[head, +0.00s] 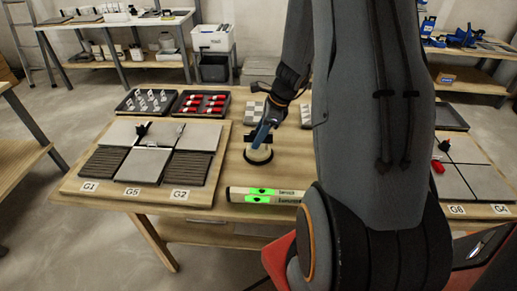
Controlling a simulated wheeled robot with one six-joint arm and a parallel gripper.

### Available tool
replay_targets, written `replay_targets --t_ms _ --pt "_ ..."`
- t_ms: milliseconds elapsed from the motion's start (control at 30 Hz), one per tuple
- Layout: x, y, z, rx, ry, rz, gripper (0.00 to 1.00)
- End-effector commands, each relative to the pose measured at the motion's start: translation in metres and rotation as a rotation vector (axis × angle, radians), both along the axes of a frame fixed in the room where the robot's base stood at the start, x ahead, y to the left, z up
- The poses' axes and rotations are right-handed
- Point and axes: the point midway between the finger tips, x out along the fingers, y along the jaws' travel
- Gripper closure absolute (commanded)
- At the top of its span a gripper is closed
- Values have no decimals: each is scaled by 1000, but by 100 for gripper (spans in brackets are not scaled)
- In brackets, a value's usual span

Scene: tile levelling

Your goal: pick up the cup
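The cup looks like a round suction cup (259,154) with a dark rim and a pale top, standing on the wooden workbench right of the tile board. A dark upright part sits on top of it. My gripper (261,136) reaches down from the upper right right over the cup, with a blue part slanting down in front of it. The fingertips overlap the cup's upper part in the head view. I cannot tell whether they touch or grip it.
A board with grey tiles (146,163) and labels G1, G5, G2 lies left. Trays of white clips (148,101) and red pieces (203,102) stand behind it. A level with green windows (262,196) lies along the front edge. My arm hides the bench's right-middle part.

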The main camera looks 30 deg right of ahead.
Motion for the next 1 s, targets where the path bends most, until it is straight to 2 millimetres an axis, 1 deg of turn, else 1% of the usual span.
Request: replay_targets --t_ms 33,67,200,267,300,567,733,867,1000 --pt "0 0 0 0 0 0 61" --pt "0 0 0 0 0 0 64" --pt "0 0 0 1 1 0 88" --pt "0 0 0 1 1 0 98" --pt "0 0 0 1 1 0 100" --pt "0 0 1 1 -1 0 100" --pt "1 0 9 1 -2 1 100" --pt "1 0 24 -1 -3 1 100" --pt "1 0 49 -2 -4 0 100"
